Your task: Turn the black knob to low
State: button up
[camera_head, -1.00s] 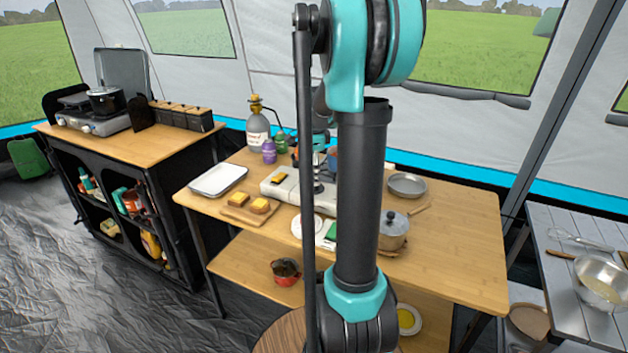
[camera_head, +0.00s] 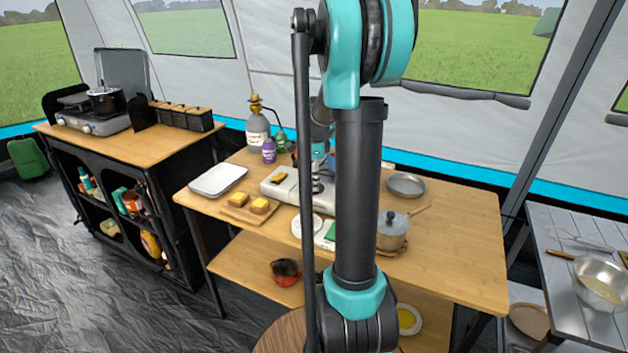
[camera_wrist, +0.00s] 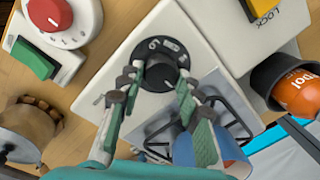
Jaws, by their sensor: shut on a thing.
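The black knob (camera_wrist: 160,72) sits on a white stove panel with a dark printed dial around its far side, seen in the wrist view. My gripper (camera_wrist: 157,80) has its two grey-green fingers on either side of the knob, with the tips against it. It is shut on the knob. A small pale mark shows on the knob's face; its exact setting is hard to read. In the head view the white stove (camera_head: 283,184) stands on the wooden table, and my arm hides the knob there.
A lidded pot (camera_head: 393,232) stands right of my arm.

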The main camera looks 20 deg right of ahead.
jog(key=shift+n, duration=0.3)
jog(key=n, duration=0.3)
jog(key=shift+n, duration=0.3)
jog(key=n, duration=0.3)
jog(key=shift+w+n, duration=0.15)
jog(key=shift+n, duration=0.15)
jog(key=n, duration=0.3)
jog(key=shift+n+y, duration=0.3)
jog(key=n, duration=0.3)
jog(key=shift+w+n, duration=0.1)
jog(key=shift+n, duration=0.2)
jog(key=n, duration=0.7)
jog(key=shift+a+g, duration=0.1)
jog(key=shift+g, duration=0.3)
jog(key=n, duration=0.3)
jog(key=shift+n, duration=0.4)
jog(key=shift+a+n, duration=0.1)
jog(key=shift+n, duration=1.8)
